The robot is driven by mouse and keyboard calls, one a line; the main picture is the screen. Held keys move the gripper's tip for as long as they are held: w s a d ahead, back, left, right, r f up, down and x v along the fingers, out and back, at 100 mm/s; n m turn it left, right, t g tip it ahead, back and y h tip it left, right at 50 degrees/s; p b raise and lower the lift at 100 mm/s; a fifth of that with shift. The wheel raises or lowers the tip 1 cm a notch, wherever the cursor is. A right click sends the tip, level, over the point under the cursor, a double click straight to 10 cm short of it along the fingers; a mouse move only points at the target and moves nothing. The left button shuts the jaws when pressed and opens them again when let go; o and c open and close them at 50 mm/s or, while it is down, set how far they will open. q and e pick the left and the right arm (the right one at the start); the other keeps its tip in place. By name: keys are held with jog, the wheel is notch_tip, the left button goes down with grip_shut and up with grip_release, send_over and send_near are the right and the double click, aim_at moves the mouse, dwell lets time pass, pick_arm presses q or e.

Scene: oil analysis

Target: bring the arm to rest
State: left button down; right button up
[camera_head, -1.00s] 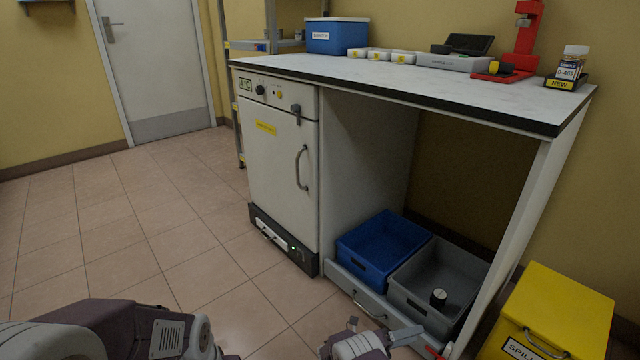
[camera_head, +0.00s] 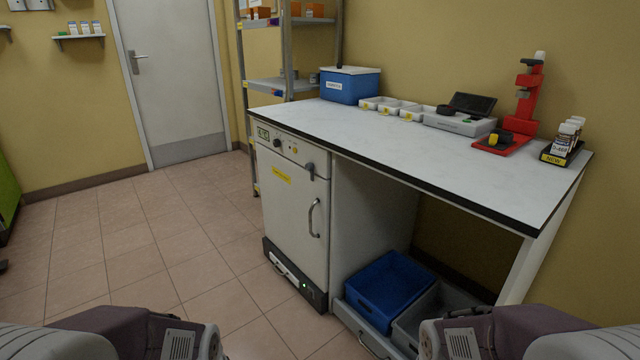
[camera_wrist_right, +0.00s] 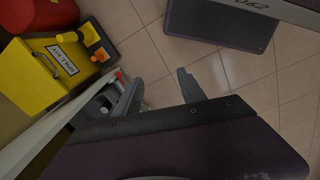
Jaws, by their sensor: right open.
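My right gripper (camera_wrist_right: 160,90) shows in the right wrist view with its two grey fingers apart and nothing between them. Bare tiled floor lies beyond the fingertips. In the head view my right arm (camera_head: 470,335) is folded low at the bottom right, in front of the grey bin, and its fingers are out of the picture. My left arm (camera_head: 140,330) is low at the bottom left, and its gripper is out of view.
The white workbench (camera_head: 420,165) carries a blue box (camera_head: 350,87), small trays, a red stand (camera_head: 525,95) and sample bottles (camera_head: 568,135). Below are a white cabinet (camera_head: 290,220) and a blue bin (camera_head: 388,288). A yellow spill kit (camera_wrist_right: 50,70) stands nearby.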

notch_tip(320, 180, up, 38)
jog(key=w+a+m+t+p, duration=0.1)
jog(key=m+p, duration=0.3)
jog(key=p, duration=3.4)
jog(key=shift+w+f+m+y, duration=0.3)
jog(key=shift+w+m, duration=0.1)
jog(key=shift+w, duration=0.2)
jog(key=shift+a, duration=0.15)
